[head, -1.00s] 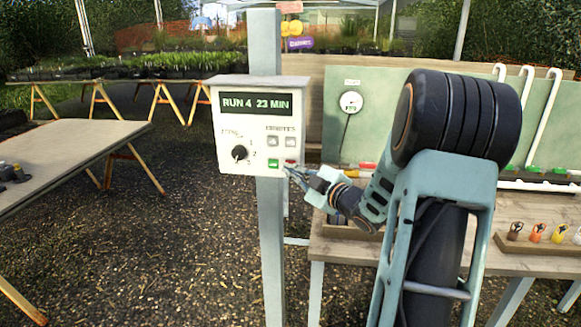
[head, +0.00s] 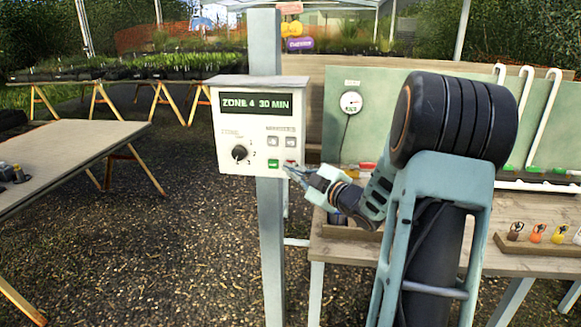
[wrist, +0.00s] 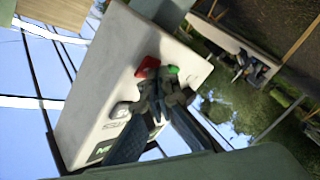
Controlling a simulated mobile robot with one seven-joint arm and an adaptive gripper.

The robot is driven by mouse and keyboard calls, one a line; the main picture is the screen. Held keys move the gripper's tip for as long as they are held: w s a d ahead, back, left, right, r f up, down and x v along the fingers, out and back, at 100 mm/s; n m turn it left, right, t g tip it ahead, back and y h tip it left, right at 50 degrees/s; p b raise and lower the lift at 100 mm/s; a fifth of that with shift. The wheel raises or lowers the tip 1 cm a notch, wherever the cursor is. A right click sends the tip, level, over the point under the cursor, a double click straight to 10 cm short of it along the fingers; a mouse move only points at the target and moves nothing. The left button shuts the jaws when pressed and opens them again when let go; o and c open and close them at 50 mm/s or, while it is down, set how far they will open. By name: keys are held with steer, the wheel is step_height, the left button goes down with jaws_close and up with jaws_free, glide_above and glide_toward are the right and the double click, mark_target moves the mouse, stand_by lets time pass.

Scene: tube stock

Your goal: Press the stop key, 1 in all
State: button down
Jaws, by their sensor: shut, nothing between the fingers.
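The control box (head: 262,125) is cream-coloured and fixed to a grey post. Its display (head: 257,106) reads "ZONE 4 30 MIN". The red key (head: 291,163) is at its lower right, partly hidden by my fingertips, beside the green key (head: 273,164). In the wrist view the red key (wrist: 148,68) and green key (wrist: 173,69) show just past my fingers. My gripper (head: 287,170) is shut and empty, with its tips at the red key; I cannot tell whether they touch it.
A dial (head: 239,153) and two grey minute keys (head: 281,142) are on the same panel. A workbench (head: 340,247) with parts stands to the right. Another table (head: 70,155) stands at left. The gravel floor between is open.

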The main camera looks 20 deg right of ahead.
steer(key=shift+s+a+b, duration=0.3)
steer(key=shift+s+a, duration=0.1)
steer(key=shift+s, duration=0.25)
steer(key=shift+s+a, duration=0.1)
steer(key=s+a, duration=0.1)
steer(key=s, duration=0.1)
steer(key=s+a+b, duration=0.1)
steer(key=s, duration=0.1)
steer(key=shift+a, duration=0.3)
stand_by(0.7)
